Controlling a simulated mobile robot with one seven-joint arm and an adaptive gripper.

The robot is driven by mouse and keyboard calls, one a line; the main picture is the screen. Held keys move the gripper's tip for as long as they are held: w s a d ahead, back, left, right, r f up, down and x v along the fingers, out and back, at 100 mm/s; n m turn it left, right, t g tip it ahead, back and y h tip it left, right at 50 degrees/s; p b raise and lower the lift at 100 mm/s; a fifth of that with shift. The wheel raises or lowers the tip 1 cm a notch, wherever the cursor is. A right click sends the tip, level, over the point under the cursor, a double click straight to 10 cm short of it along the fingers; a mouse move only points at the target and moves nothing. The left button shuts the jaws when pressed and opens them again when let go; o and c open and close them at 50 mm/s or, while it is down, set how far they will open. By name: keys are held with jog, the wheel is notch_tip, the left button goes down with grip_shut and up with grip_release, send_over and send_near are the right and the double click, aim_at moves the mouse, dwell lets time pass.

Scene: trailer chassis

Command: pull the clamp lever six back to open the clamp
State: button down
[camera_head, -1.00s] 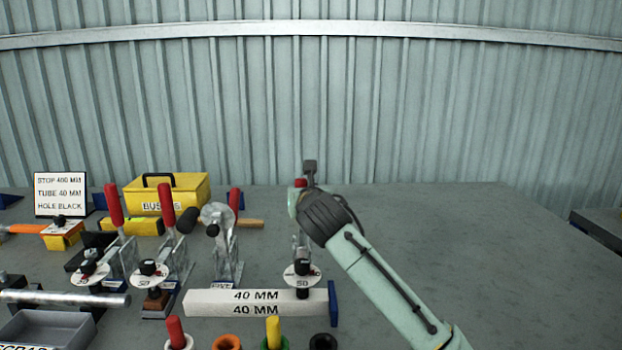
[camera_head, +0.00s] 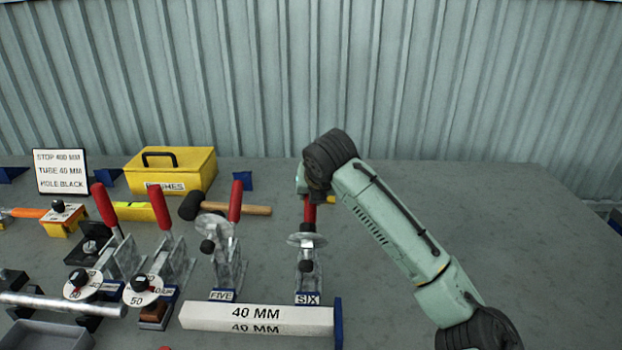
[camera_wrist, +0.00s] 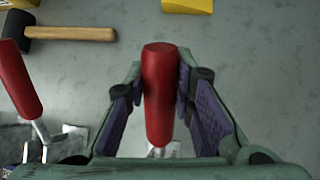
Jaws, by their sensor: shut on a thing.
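Clamp six (camera_head: 306,268) stands behind its SIX label at the right end of the clamp row. Its red lever (camera_head: 309,213) is partly hidden by my arm in the head view. In the wrist view, the red lever handle (camera_wrist: 158,105) lies between the purple pads of my gripper (camera_wrist: 160,85), which is shut on it. The clamp's round disc (camera_head: 307,240) is raised and seen nearly edge-on. Its black-tipped spindle (camera_head: 306,266) is up, apart from the white 40 MM bar (camera_head: 255,318) in front.
Clamp five (camera_head: 228,262) stands just left, its red lever (camera_wrist: 18,80) near my left finger. Two more red-levered clamps stand farther left. A hammer (camera_head: 240,208) and yellow box (camera_head: 170,170) lie behind.

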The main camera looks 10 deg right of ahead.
jog(key=shift+w+d+f+g, duration=0.15)
jog(key=shift+w+f+g, duration=0.2)
jog(key=shift+f+g, duration=0.2)
jog(key=c, duration=1.3)
grip_release()
jog(key=shift+c, duration=0.2)
jog(key=v, duration=1.2)
jog(key=shift+d, duration=0.1)
